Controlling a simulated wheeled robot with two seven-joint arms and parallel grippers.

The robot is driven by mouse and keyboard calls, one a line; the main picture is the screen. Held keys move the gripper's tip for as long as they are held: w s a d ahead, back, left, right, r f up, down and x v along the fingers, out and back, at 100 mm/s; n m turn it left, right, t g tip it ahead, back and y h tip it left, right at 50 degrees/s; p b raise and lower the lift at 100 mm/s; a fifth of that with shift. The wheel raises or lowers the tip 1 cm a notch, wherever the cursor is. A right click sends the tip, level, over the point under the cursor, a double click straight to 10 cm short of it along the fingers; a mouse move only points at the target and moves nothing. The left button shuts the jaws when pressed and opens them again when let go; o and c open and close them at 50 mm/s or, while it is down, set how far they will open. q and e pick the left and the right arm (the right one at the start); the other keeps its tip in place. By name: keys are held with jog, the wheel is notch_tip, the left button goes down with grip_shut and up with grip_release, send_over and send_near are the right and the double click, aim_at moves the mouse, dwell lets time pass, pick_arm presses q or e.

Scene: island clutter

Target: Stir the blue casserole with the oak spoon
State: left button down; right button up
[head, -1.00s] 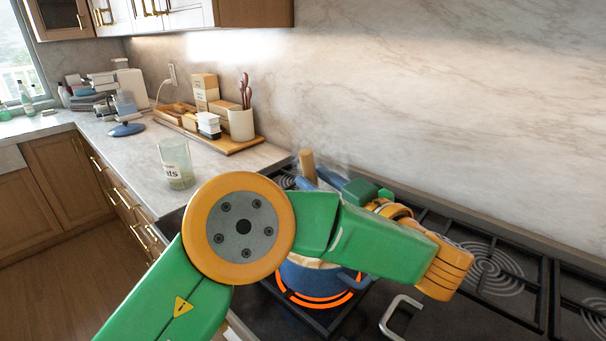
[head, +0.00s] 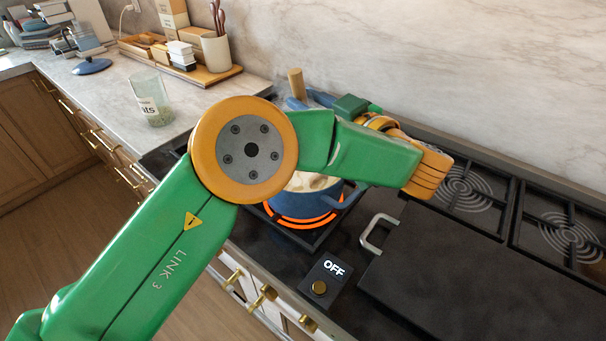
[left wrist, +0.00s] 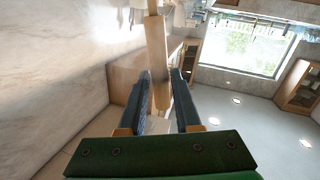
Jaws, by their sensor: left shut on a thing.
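The blue casserole (head: 303,205) stands on a burner with a glowing orange ring in the head view, partly covered by my left arm. Pale, lumpy food shows inside it. My left gripper (head: 309,98) is behind the arm, above the pot's far side, with blue fingers shut on the oak spoon (head: 296,83). Only the top of the spoon's handle shows there, roughly upright. In the left wrist view the wooden handle (left wrist: 157,45) passes between the fingers of the gripper (left wrist: 161,80). The spoon's lower end is hidden. My right gripper is out of view.
A dark box marked OFF with a round knob (head: 319,288) sits in front of the burner. A black slab with a metal handle (head: 450,270) covers the right front hob. A labelled glass jar (head: 151,99) and a utensil crock (head: 216,53) stand on the left counter.

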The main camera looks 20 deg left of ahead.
pick_arm(q)
jog(key=shift+w+r, duration=0.15)
jog(key=shift+w, duration=0.45)
jog(key=shift+w+a+p, duration=0.1)
jog(key=shift+w+p, duration=0.2)
jog(key=shift+w, duration=0.3)
jog(key=shift+s+a+b, duration=0.6)
jog(key=shift+s+a, duration=1.15)
jog(key=shift+a, duration=1.85)
jog(key=d, duration=0.3)
jog(key=d+p, duration=0.1)
jog(key=d, duration=0.3)
jog(key=shift+w+d, duration=0.2)
jog(key=shift+d, duration=0.05)
